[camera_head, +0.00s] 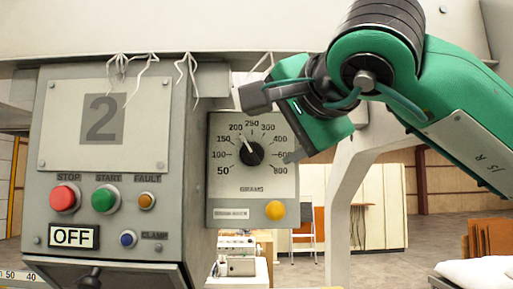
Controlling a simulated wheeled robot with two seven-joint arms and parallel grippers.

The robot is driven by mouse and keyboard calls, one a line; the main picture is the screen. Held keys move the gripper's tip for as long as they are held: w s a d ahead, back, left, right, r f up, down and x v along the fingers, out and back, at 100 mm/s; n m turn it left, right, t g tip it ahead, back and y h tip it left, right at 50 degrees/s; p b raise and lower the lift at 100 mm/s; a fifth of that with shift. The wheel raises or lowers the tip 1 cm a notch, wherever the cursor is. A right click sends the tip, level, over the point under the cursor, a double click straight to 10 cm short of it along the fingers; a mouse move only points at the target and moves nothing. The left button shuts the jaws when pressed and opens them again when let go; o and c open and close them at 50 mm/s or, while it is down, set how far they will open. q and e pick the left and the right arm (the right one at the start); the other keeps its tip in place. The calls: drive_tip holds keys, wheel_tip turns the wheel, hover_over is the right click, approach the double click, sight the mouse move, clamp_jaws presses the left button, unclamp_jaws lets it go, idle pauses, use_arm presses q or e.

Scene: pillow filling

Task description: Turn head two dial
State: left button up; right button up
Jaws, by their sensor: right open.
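The head two control box (105,135) carries a large "2" on its front at the left. On its right side is a pale dial panel (235,186) marked 50 to 800 grams. Its black round dial (251,155) has a pointer aimed up and slightly left, near the 200 mark. My right gripper (275,128) is open in front of the panel's upper right, one dark finger above the scale and the other by its right edge. It appears apart from the dial knob and covers some of the right-hand scale. My left gripper is not in view.
The box has a red stop button (65,197), a green start button (104,199), an orange fault light (147,201) and an OFF sign (73,237). A yellow button (275,210) sits below the dial. A white pillow (478,272) lies at lower right.

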sight(255, 152)
drive_tip(key=p+x, duration=0.3)
drive_tip(key=x, duration=0.7)
drive_tip(key=shift+w+r+p, duration=0.1)
drive_tip(key=shift+p, duration=0.25)
drive_tip(key=shift+w+a+f, duration=0.15)
drive_tip(key=shift+w+f, duration=0.1)
drive_tip(key=shift+w, duration=0.3)
drive_tip(key=shift+c, duration=0.9)
drive_tip(key=c, duration=0.8)
